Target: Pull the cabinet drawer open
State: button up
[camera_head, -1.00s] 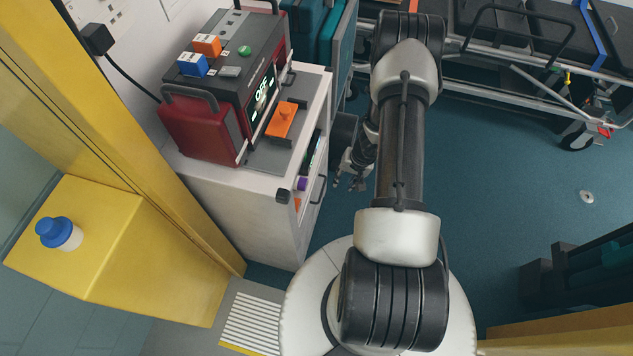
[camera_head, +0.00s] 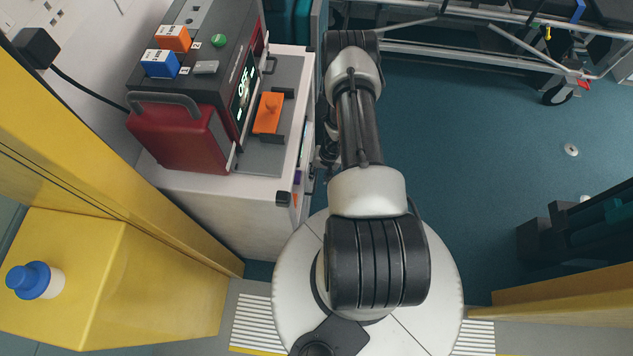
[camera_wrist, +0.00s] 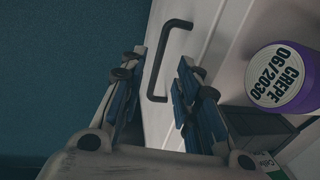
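The white cabinet (camera_head: 230,205) stands left of my arm in the head view, with a device on its top. In the wrist view a white drawer front (camera_wrist: 195,45) carries a dark bar handle (camera_wrist: 158,62). My gripper (camera_wrist: 155,75) is open in the wrist view, one finger on each side of the handle. The handle lies between and a little beyond the fingertips; I see no clear contact. In the head view my gripper is mostly hidden behind my arm and beside the cabinet. The drawer looks shut, though its edges are partly hidden.
A red and grey device (camera_head: 185,135) and an orange piece (camera_head: 268,113) are on the cabinet top. A yellow box (camera_head: 120,285) stands at lower left.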

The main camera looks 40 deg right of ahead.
aim_at(315, 183)
jog(key=f, duration=0.2)
jog(key=f+b, duration=0.1)
jog(key=w+f+b, duration=0.1)
jog(key=f, duration=0.1)
jog(key=shift+a+f, duration=0.35)
jog(key=shift+c, duration=0.4)
grip_shut()
